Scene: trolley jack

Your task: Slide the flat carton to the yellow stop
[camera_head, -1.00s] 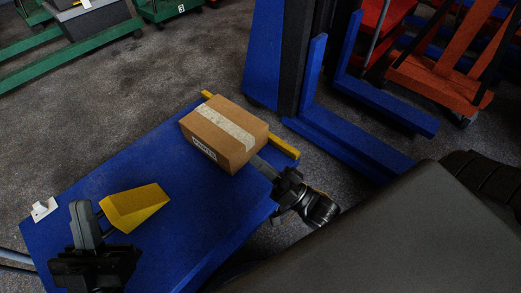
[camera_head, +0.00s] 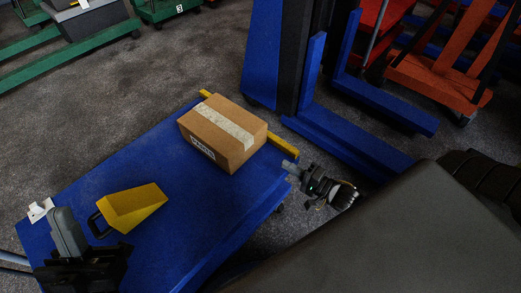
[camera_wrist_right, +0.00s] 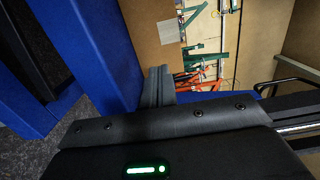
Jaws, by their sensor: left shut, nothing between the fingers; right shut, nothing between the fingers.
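The flat carton (camera_head: 222,138), brown with a pale tape strip and a printed label, lies on the blue platform. Its far right side is at the yellow stop (camera_head: 283,146), a bar along the platform's end. The carton hides the bar's middle, so I cannot tell whether they touch. My right gripper (camera_head: 290,167) is shut and empty, apart from the carton on its right near the bar's near end. My left gripper (camera_head: 65,230) is shut and empty over the platform's near left.
A yellow wedge (camera_head: 133,207) with a dark handle lies beside my left gripper. A small white bracket (camera_head: 40,209) is at the platform's left edge. A blue forked lift (camera_head: 345,135) stands beyond the stop. The platform (camera_head: 170,160) between wedge and carton is clear.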

